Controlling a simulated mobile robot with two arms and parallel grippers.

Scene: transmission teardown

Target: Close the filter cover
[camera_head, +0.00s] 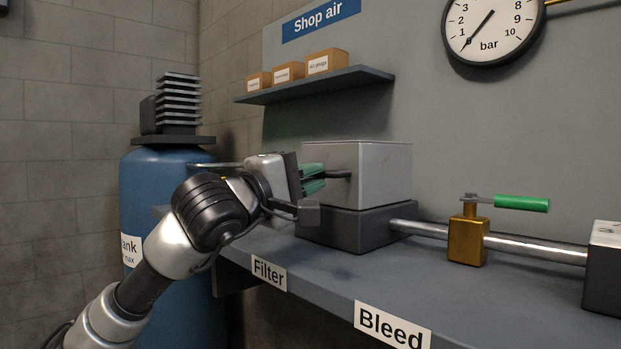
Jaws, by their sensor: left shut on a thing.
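The filter cover (378,172) is a light grey box-shaped lid. It rests on a dark filter base (365,229) on the bench, and I see no clear gap between them from here. A dark handle (340,174) sticks out from the cover's left front side. My left gripper (318,178), with green finger pads, is at that handle and shut on it. The fingers hide the handle's near end. My right gripper is not in view.
A metal pipe (530,247) runs right from the filter base, through a brass valve (468,238) with a green lever (521,203). A blue tank (140,200) stands left of the bench. A shelf (315,86) with small boxes hangs above.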

